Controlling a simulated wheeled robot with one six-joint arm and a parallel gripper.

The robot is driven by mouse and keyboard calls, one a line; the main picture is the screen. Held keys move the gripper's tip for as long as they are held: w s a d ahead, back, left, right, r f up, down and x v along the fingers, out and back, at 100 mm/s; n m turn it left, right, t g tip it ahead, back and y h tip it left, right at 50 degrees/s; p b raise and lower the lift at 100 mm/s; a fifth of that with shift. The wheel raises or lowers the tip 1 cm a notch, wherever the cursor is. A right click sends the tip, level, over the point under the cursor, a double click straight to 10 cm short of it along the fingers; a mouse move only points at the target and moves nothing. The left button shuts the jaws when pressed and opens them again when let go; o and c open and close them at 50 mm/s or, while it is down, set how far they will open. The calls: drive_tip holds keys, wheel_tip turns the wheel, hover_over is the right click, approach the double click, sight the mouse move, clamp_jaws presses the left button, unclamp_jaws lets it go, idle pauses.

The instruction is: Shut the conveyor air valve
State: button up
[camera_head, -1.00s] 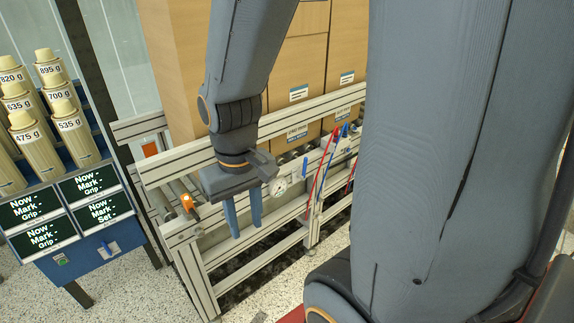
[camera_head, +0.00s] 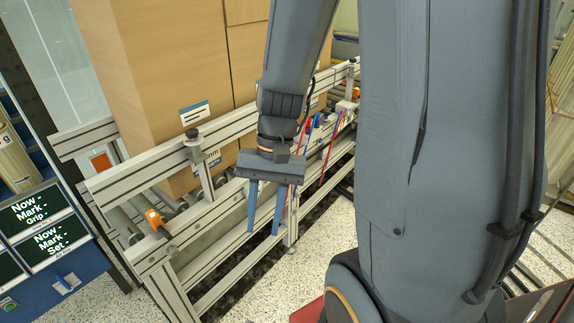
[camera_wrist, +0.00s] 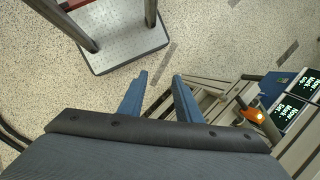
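The conveyor (camera_head: 118,178) is an aluminium frame with rollers, carrying tall cardboard boxes. Red air hoses (camera_head: 329,150) and small blue fittings (camera_head: 311,125) show on its side rail, just right of my wrist. I cannot make out for sure which part is the air valve; my gripper and wrist cover part of that rail. My gripper (camera_head: 263,228) points down in front of the conveyor's side, its two blue fingers apart with nothing between them. In the wrist view my gripper (camera_wrist: 157,85) also shows open fingers, with the conveyor frame behind the right one.
An orange sensor (camera_head: 154,218) sits at the conveyor's near end. A blue stand with display screens (camera_head: 52,243) is at the left. A cardboard box (camera_head: 160,100) stands close behind my arm. Speckled floor (camera_head: 330,235) is open in front of the conveyor.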

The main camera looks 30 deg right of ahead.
drive_tip(key=w+d+f+m+t+y+b, duration=0.2)
drive_tip(key=w+f+m+t+y+b, duration=0.15)
drive_tip(key=w+m, duration=0.35)
drive_tip(key=w+d+f+m+t+y+b, duration=0.2)
drive_tip(key=w+f+m+y+b, duration=0.25)
drive_tip(key=w+m, duration=0.2)
drive_tip(key=w+d+f+m+t+h+b, duration=0.1)
drive_tip(key=w+d+m+t, duration=0.3)
drive_tip(key=d, duration=0.3)
drive_tip(key=w+d+f+m+t+b, duration=0.2)
drive_tip(key=w+d+m+t, duration=0.2)
drive_tip(key=d, duration=0.3)
drive_tip(key=w+d+f+m+t+h+b, duration=0.1)
drive_tip(key=w+d+m+t, duration=0.25)
drive_tip(key=d, duration=0.35)
drive_tip(key=shift+t, duration=0.3)
drive_tip(key=x, duration=0.7)
drive_tip(key=shift+w+a+f, duration=0.1)
drive_tip(key=shift+a+f, duration=0.1)
drive_tip(key=shift+a, duration=0.05)
clamp_jaws()
